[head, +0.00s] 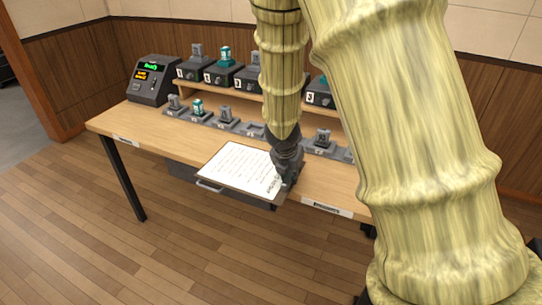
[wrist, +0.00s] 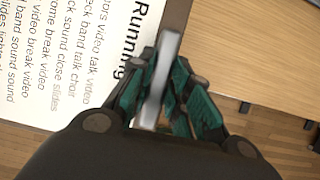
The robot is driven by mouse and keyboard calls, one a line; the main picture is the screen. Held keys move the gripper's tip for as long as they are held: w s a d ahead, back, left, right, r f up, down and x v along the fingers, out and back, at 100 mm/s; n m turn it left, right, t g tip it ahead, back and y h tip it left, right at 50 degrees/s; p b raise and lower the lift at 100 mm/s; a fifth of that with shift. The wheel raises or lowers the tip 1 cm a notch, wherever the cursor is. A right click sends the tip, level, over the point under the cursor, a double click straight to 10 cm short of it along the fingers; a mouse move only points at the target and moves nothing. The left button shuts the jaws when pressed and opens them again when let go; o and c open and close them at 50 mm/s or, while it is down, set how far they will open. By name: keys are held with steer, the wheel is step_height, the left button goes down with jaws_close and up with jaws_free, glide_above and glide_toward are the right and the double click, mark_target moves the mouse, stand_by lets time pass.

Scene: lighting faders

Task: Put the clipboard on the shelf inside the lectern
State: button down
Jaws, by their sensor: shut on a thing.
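The clipboard (head: 238,168) is a thin brown board with a white printed sheet, seen in the head view at the table's front edge. It lies roughly flat and juts out past that edge; I cannot tell whether it touches the tabletop. In the wrist view, its sheet (wrist: 60,65) reads "Running" at the top. My gripper (head: 283,182) is at the clipboard's right end, shut on its silver clip (wrist: 161,78), which shows between the green-padded fingers in the wrist view (wrist: 162,85). I cannot make out a lectern or its shelf in either view.
The wooden table (head: 130,123) carries a dark console (head: 153,82) with a lit display at left. A raised wooden ledge holds several numbered fader blocks, with a row of grey holders (head: 226,116) before it. A grey handle (head: 209,187) shows under the clipboard. Floor in front is clear.

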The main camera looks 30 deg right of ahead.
steer(key=w+d+p, duration=0.1)
steer(key=w, duration=0.2)
steer(key=w+d+p, duration=0.1)
steer(key=w, duration=0.3)
steer(key=w+d+f+p, duration=0.1)
steer(key=w+d, duration=0.1)
steer(key=w, duration=0.2)
steer(key=shift+w, duration=0.25)
steer(key=shift+f, duration=1.8)
steer(key=shift+b, duration=0.3)
steer(key=shift+f, duration=0.15)
steer(key=c, duration=1.3)
jaws_free()
